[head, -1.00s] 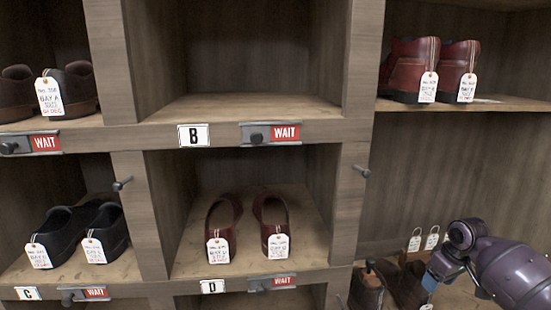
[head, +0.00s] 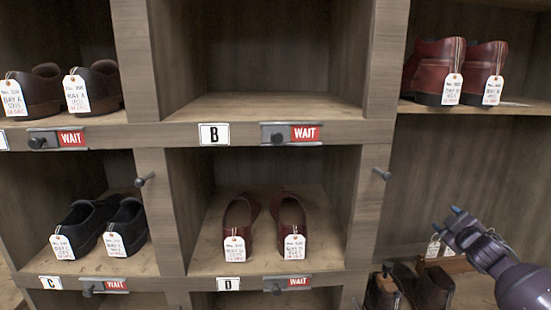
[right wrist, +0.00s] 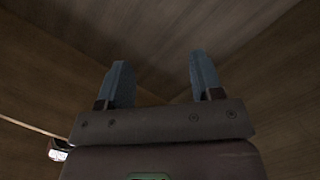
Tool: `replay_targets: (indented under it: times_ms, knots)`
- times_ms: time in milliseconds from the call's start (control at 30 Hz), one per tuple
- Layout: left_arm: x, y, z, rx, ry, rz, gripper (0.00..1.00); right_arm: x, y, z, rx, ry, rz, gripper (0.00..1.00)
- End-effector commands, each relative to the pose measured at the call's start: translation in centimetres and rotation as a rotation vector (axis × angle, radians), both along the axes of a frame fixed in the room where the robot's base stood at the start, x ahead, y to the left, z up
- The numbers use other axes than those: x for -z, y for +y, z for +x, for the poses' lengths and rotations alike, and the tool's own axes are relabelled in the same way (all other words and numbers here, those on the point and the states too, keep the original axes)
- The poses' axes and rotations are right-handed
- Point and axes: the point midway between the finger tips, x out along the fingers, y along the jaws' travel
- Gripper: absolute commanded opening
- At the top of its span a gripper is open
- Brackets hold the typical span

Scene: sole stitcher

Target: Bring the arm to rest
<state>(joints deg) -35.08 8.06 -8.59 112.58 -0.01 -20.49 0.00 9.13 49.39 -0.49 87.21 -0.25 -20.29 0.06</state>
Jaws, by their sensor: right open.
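My right gripper (head: 447,220) is at the lower right of the head view, in front of the open bay there. In the right wrist view its two blue fingers (right wrist: 157,80) are spread apart with nothing between them. It is just above brown shoes (head: 434,288) in the lower right bay and partly covers their white tags (head: 433,248). Whether it touches the tags cannot be told. My left gripper is not in view.
A wooden rack (head: 375,220) fills the head view. Bay B (head: 265,105) is empty. Red shoes (head: 238,222) stand in bay D, black shoes (head: 80,222) in bay C. Red boots (head: 437,68) stand upper right. Pegs (head: 382,174) stick out from the uprights.

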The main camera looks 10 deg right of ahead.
Motion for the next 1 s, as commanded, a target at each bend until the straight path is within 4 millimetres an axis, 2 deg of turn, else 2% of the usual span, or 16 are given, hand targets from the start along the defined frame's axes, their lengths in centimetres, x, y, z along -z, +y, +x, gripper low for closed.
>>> replay_targets:
  times_ms: [33, 267, 400, 600, 700, 800, 1000]
  knots:
    - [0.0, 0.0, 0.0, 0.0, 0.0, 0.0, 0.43, 1.9, 0.9, -0.7, -0.008, 0.018, 0.021, 0.6]
    - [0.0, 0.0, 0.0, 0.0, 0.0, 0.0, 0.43, 10.2, 6.0, -4.9, -0.044, 0.103, 0.133, 0.6]
    - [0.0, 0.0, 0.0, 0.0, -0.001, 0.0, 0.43, 16.0, 10.4, -9.1, -0.062, 0.165, 0.232, 0.6]
    - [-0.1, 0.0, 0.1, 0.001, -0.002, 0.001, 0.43, 22.8, 17.4, -16.7, -0.067, 0.245, 0.402, 0.6]
    - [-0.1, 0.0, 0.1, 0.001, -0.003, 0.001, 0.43, 25.3, 21.2, -20.8, -0.055, 0.277, 0.499, 0.6]
    - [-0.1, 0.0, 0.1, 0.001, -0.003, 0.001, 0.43, 26.7, 24.6, -24.7, -0.033, 0.3, 0.591, 0.6]
    - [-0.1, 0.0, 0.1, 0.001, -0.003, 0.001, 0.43, 27.6, 29.0, -29.8, 0.015, 0.32, 0.723, 0.6]
